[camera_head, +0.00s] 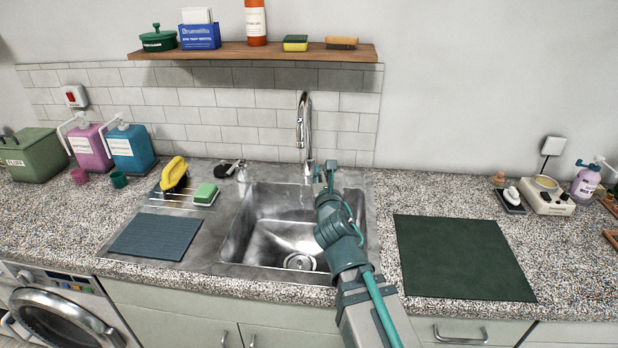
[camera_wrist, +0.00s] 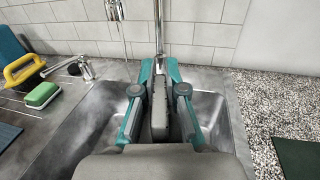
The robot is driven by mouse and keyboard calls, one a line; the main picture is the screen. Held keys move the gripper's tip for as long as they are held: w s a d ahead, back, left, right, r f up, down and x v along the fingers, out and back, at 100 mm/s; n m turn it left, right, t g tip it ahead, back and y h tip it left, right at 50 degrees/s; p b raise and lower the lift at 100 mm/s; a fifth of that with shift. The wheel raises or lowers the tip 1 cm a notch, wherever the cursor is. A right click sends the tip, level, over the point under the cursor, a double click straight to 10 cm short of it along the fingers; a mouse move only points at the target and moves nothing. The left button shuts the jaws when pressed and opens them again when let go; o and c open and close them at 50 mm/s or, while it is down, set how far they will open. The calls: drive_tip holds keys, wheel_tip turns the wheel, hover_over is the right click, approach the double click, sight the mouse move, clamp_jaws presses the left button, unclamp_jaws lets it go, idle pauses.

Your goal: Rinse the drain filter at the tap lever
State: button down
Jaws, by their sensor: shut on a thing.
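The tall chrome tap (camera_head: 305,130) stands behind the steel sink (camera_head: 265,225); its post also shows in the wrist view (camera_wrist: 157,30). My gripper (camera_head: 326,172) is beside the foot of the tap, at the sink's back edge. In the wrist view my gripper (camera_wrist: 160,75) is shut, its teal fingers close together around something narrow that I cannot make out. A round metal drain piece (camera_head: 300,262) sits in the sink floor; I cannot tell if it is the filter. A chrome fitting with a black part (camera_head: 232,168) stands left of the tap. I cannot identify the tap lever for certain.
A green sponge (camera_head: 205,194) and a yellow-handled brush (camera_head: 174,175) lie left of the sink, behind a ribbed blue mat (camera_head: 153,236). A dark green mat (camera_head: 463,257) lies bare to the right. Above, a wooden shelf (camera_head: 270,53) holds several items.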

drive_tip(key=shift+s+d+r, duration=0.15)
drive_tip(key=shift+s+r, duration=0.2)
drive_tip(key=shift+s, duration=0.05)
drive_tip(key=shift+f+b, duration=0.2)
drive_tip(key=shift+b, duration=0.35)
drive_tip(key=shift+d+r+b, duration=0.1)
drive_tip(key=shift+d+b, duration=0.05)
drive_tip(key=shift+b, duration=0.6)
drive_tip(key=shift+b, duration=0.4)
drive_tip(key=b, duration=0.2)
drive_tip(key=s+b, duration=0.1)
drive_tip(key=b, duration=0.1)
drive_tip(key=shift+d+r, duration=0.2)
drive_tip(key=shift+r, duration=0.2)
drive_tip(key=shift+s+r+b, duration=0.15)
drive_tip(key=shift+b, duration=0.65)
drive_tip(key=shift+r, duration=0.15)
